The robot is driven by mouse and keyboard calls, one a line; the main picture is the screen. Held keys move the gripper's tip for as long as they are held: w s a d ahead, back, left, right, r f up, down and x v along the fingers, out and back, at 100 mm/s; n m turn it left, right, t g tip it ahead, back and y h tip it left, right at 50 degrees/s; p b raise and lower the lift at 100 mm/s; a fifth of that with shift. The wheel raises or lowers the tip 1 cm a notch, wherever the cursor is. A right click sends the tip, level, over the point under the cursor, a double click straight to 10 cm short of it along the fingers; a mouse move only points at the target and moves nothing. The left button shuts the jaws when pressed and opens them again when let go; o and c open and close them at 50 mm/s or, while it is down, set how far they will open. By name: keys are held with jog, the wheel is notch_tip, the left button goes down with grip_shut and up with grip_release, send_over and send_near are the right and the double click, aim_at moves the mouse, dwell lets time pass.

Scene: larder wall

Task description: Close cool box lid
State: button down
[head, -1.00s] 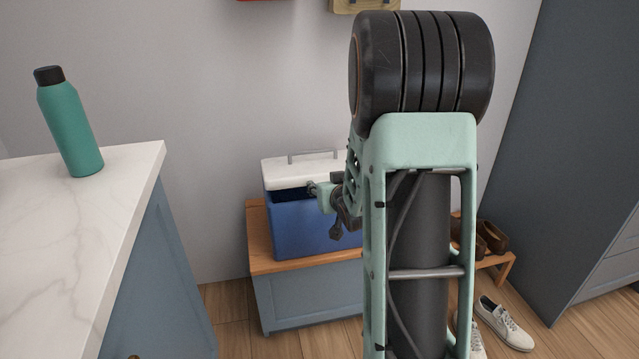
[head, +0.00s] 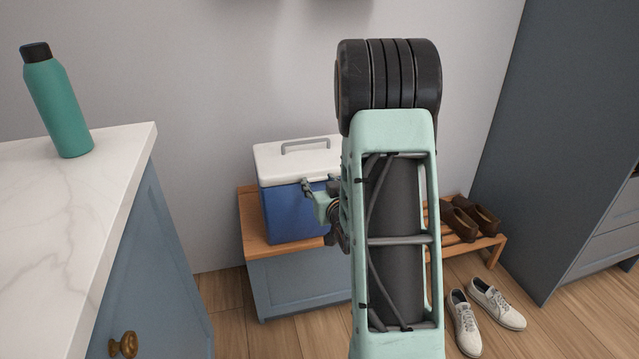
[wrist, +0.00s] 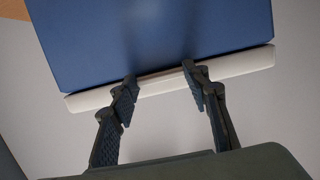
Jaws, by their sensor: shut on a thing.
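The cool box has a blue body (head: 285,215) and a white lid (head: 290,160) with a grey handle on top. It stands on a low bench in the head view. The lid lies down on the body, with no clear gap along the part of the front edge I can see. My gripper (head: 309,190) is at the lid's front edge. My arm hides the box's right part.
The wood-topped bench (head: 262,247) carries the box. A marble counter (head: 60,220) with a green bottle (head: 60,110) is at left. A shoe rack (head: 480,240), white shoes (head: 497,303) and a tall grey cabinet (head: 540,150) are at right.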

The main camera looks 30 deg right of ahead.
jog(key=shift+w+r, duration=0.1)
jog(key=c, duration=1.1)
grip_release()
jog(key=v, duration=0.7)
jog(key=shift+s, duration=0.3)
jog(key=shift+a+r, duration=0.1)
